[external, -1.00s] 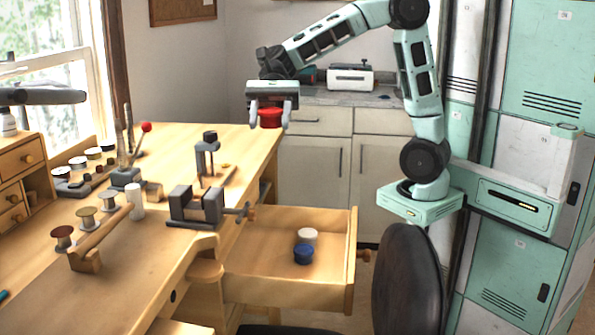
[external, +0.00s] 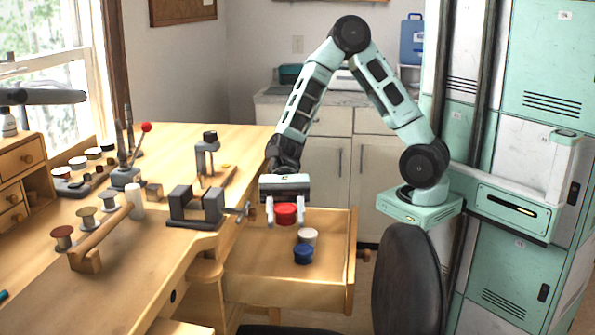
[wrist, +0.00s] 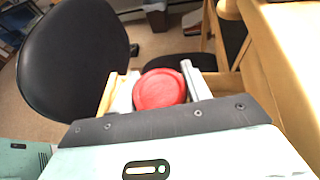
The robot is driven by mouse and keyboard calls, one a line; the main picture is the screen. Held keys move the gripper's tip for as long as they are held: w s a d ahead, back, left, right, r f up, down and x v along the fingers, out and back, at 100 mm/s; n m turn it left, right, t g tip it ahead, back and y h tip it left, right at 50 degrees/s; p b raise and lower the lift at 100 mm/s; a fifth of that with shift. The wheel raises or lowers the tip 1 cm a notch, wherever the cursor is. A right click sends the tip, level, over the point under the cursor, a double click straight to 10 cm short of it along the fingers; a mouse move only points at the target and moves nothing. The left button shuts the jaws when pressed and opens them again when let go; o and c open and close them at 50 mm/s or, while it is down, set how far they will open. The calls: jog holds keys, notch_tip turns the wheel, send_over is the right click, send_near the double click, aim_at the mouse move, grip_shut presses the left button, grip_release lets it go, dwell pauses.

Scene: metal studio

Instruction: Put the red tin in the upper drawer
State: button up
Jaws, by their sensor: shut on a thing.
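The red tin (external: 286,214) is held between the fingers of my gripper (external: 286,212), which is shut on it. The tin hangs above the back part of the open upper drawer (external: 285,280). In the wrist view the round red tin (wrist: 160,90) sits between the two pale fingertips of my gripper (wrist: 158,92). The drawer holds a white tin (external: 308,236) and a blue tin (external: 303,254), both near its right side. In the wrist view the drawer is mostly hidden behind my gripper and the tin.
The workbench (external: 150,230) with a small vise (external: 195,205) is left of the drawer. A dark chair back (external: 407,280) stands right in front of the drawer's right end. The drawer's left and front floor is clear.

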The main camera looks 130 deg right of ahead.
aim_at(286, 266)
notch_tip(286, 266, down, 12)
jog(key=b, duration=0.2)
jog(key=shift+b, duration=0.35)
jog(key=shift+f, duration=0.15)
jog(key=shift+f, duration=0.35)
jog(key=shift+f, duration=0.15)
jog(key=o, duration=1)
jog(key=shift+c, duration=0.2)
